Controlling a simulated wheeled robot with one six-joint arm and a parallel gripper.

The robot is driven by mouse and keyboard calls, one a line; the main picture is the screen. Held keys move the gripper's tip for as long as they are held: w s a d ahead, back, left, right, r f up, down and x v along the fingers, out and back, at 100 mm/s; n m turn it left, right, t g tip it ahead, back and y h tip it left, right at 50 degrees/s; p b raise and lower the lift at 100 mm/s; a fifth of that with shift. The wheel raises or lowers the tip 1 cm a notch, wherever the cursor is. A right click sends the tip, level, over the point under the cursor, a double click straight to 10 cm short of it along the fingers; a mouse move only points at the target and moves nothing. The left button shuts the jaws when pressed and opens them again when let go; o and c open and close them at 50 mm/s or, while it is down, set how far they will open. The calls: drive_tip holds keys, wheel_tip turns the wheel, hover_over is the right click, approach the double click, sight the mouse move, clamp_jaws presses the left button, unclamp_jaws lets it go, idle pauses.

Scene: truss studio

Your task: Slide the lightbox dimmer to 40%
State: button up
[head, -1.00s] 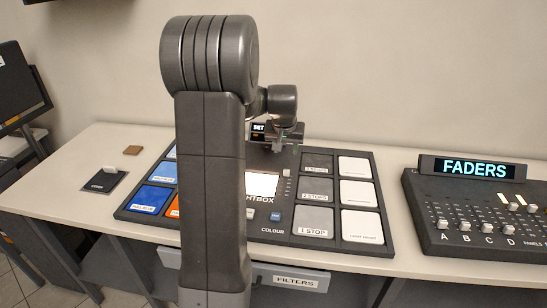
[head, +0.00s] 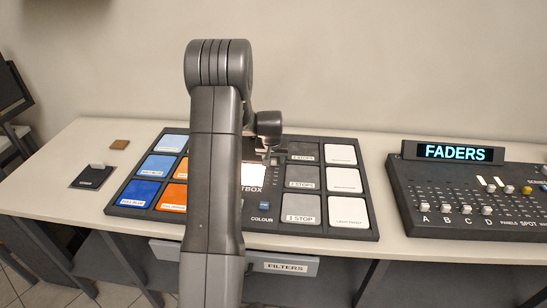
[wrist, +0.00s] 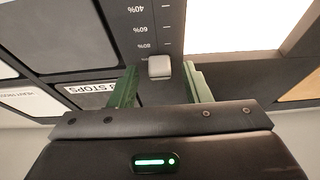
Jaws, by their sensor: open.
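The dimmer's pale grey square knob (wrist: 159,67) shows in the wrist view, at the end of its scale beyond the lowest printed mark in the picture. The upside-down percent scale (wrist: 142,28) runs up from it, with 40% near the top edge. My gripper (wrist: 160,78) is open, with one green finger on each side of the knob and gaps between. In the head view my gripper is low over the back of the lightbox panel (head: 262,229), largely hidden by my arm. The lit lightbox window (wrist: 240,22) is right of the scale in the wrist view.
Blue and orange tiles (head: 143,193) and grey and white tiles (head: 348,211) flank the panel's middle. A fader desk (head: 460,190) stands to the right.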

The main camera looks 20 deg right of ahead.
drive_tip(key=shift+f, duration=0.1)
drive_tip(key=shift+c, duration=0.4)
clamp_jaws()
drive_tip(key=shift+s+a+f+b, duration=0.15)
drive_tip(key=shift+s+a+b, duration=0.05)
drive_tip(key=shift+s+b, duration=0.2)
drive_tip(key=s+a+b, duration=0.1)
drive_tip(key=s+b, duration=0.1)
drive_tip(key=s, duration=0.1)
drive_tip(key=s+a+b, duration=0.1)
drive_tip(key=shift+s+a, duration=0.15)
drive_tip(key=shift+a, duration=0.2)
drive_tip(key=shift+r, duration=0.2)
drive_tip(key=shift+o, duration=0.4)
unclamp_jaws()
drive_tip(key=b+v, duration=0.1)
drive_tip(key=v, duration=1.2)
drive_tip(key=shift+r, duration=0.4)
